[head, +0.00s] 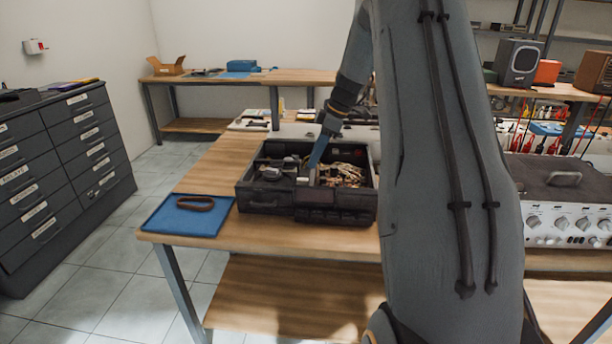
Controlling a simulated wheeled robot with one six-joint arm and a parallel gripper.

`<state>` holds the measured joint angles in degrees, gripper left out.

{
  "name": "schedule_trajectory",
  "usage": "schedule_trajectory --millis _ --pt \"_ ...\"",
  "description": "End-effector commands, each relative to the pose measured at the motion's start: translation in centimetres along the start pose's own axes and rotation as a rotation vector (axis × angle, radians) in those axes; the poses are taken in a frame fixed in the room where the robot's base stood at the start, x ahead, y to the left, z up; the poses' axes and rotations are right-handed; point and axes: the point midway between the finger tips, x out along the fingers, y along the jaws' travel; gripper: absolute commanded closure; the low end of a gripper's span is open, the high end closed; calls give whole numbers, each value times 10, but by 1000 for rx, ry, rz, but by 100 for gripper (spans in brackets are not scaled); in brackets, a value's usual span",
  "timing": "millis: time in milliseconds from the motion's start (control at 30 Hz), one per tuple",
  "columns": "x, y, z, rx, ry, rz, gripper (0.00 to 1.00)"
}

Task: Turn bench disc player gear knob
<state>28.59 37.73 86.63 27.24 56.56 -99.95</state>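The disc player (315,214) is a black, open-topped box on the wooden bench. Its inside shows small grey and white parts on the left and a tangle of tan wires on the right. My arm reaches over the bench from the upper right. My gripper (315,166) points down into the box near its middle, with a narrow blue finger showing. I cannot tell whether its fingers are apart or closed, or whether they touch anything. The gear knob is too small or hidden to pick out among the parts by the fingertip.
A blue mat (175,220) with a dark rubber belt (195,203) lies left of the player. The wooden bench (222,160) has bare room behind the mat. A silver amplifier (565,225) stands at the right. A drawer cabinet (62,170) stands at the far left.

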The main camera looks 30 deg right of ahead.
Motion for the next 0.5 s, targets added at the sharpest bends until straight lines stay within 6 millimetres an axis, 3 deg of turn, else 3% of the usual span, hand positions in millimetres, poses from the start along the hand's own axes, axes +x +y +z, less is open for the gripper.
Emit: schedule_trajectory --millis 500 --pt "67 -1 -1 0 -1 -1 70"
